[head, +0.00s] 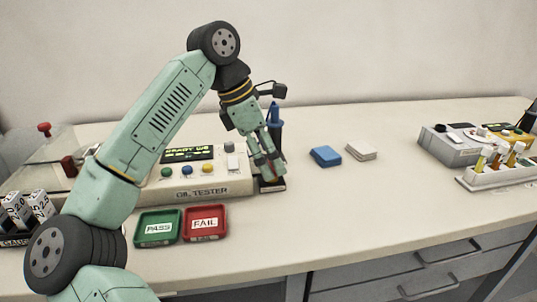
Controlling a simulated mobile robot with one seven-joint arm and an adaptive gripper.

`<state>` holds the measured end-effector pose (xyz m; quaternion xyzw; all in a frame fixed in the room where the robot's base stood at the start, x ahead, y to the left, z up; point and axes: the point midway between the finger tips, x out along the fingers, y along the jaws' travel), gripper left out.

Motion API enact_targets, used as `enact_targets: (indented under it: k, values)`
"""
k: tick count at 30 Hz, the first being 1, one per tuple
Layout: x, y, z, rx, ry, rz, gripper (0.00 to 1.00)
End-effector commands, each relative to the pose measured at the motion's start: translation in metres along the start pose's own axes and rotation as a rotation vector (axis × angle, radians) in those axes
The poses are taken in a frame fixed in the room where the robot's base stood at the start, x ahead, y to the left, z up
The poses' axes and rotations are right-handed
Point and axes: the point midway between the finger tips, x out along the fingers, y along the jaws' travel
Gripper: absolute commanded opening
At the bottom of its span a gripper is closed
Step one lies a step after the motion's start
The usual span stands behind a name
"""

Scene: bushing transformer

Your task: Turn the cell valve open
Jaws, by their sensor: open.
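My gripper (268,170) points down at the right end of the oil tester (215,188), close above a small dark block with a pale edge (272,186). The jaws are open, and no held object shows between them. Reddish parts show at the fingertips; I cannot tell whether they belong to the gripper or to a thing behind it. No part is clearly readable as the cell valve. A red knob (44,129) on a post stands at the far left, by a clear sloped cover (48,152), well away from my gripper.
Green PASS (158,241) and red FAIL (205,236) trays lie in front of the tester. A dark blue-topped bottle (274,120) stands behind my gripper. Blue (325,156) and white (361,151) pads lie right of it. A vial rack (500,172) stands far right. The middle right bench is clear.

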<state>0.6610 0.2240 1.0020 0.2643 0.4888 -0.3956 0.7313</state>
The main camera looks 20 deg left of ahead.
Motion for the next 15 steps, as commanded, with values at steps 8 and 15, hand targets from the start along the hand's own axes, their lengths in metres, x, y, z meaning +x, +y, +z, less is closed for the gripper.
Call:
enact_targets:
  k: [8, 15]
  values:
    - [-0.045, 0.0, 0.001, -0.002, 0.001, 0.004, 0.78]
    - [-0.095, 0.0, 0.001, -0.001, -0.001, 0.003, 0.78]
